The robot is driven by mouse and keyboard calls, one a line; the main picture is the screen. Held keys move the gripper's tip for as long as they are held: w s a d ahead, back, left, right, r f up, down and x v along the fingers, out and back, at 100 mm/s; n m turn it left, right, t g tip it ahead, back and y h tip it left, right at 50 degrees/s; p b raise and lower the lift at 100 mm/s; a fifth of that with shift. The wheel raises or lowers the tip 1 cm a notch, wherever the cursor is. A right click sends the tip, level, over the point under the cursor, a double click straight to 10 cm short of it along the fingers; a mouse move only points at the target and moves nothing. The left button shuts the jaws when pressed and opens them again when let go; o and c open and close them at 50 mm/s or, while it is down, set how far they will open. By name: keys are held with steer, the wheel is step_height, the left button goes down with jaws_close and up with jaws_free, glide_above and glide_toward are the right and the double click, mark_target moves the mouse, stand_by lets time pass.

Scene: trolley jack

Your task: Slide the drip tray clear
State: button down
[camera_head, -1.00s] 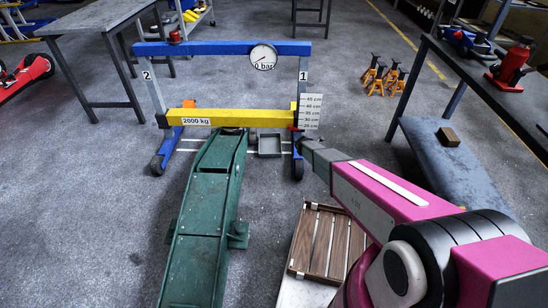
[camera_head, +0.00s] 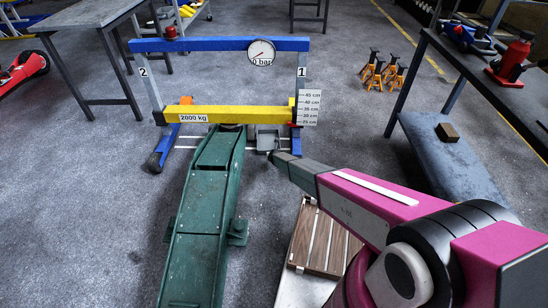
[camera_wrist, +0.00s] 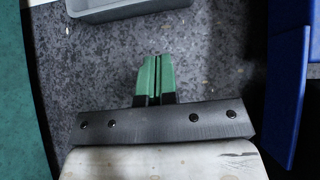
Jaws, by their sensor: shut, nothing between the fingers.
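The drip tray (camera_head: 267,142) is a small grey open box on the floor under the yellow beam, right of the green trolley jack (camera_head: 210,205). In the wrist view its near wall (camera_wrist: 125,13) shows at the top edge; the rest is cut off. My gripper (camera_head: 273,155) is low at the near side of the tray, coming in from the right. In the wrist view its green fingers (camera_wrist: 155,60) are shut together with nothing between them. Floor shows between the fingertips and the tray wall, so they look apart.
The blue frame with the yellow beam (camera_head: 240,114) stands over the tray. Its right blue foot (camera_wrist: 290,85) lies right of my fingers; the jack's green side (camera_wrist: 18,100) is at left. A slatted wooden crate (camera_head: 322,240) is near my arm. Floor around the fingers is clear.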

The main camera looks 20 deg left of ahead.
steer(key=x, duration=0.4)
steer(key=w, duration=0.2)
steer(key=shift+w+a, duration=0.25)
steer(key=shift+a, duration=0.1)
steer(key=shift+w+a, duration=0.15)
steer(key=shift+w, duration=0.45)
steer(key=shift+r, duration=0.1)
